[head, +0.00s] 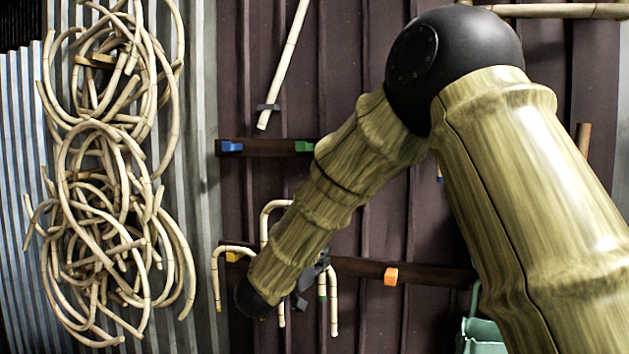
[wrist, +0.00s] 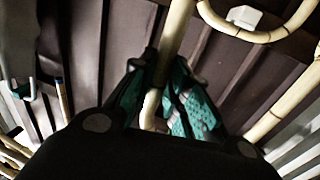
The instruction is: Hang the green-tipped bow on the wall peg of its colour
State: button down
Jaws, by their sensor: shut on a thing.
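My gripper (head: 318,272), partly hidden behind my arm in the head view, is at the lower rail. In the wrist view the cane (wrist: 172,55) runs between the teal finger pads (wrist: 160,105). The bow's upper part is largely hidden. The green peg (head: 304,146) is on the upper rail, above and left of the gripper and apart from the bow.
The upper rail also has a blue peg (head: 232,146). The lower rail has a yellow peg (head: 236,256) and an orange peg (head: 390,276). Another bow (head: 216,275) hangs near the yellow peg. A white peg (wrist: 245,17) shows in the wrist view. Coiled rattan (head: 110,190) hangs at left.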

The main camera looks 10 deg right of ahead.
jog(key=shift+m+g+h, duration=0.4)
jog(key=shift+m+g, duration=0.1)
jog(key=r+p, duration=0.1)
jog(key=r, duration=0.5)
jog(key=w+r, duration=0.1)
jog(key=r, duration=0.5)
jog(key=r+p, duration=0.1)
jog(key=r, duration=0.5)
jog(key=shift+w+a+r+p, duration=0.1)
jog(key=shift+w+r+p, duration=0.15)
jog(key=shift+w+p, duration=0.05)
jog(key=w+d+f, duration=0.1)
jog(key=w+d, duration=0.5)
jog(key=w, duration=0.3)
jog(key=shift+f, duration=0.3)
jog(key=c, duration=1.3)
grip_release()
jog(key=shift+f, duration=0.1)
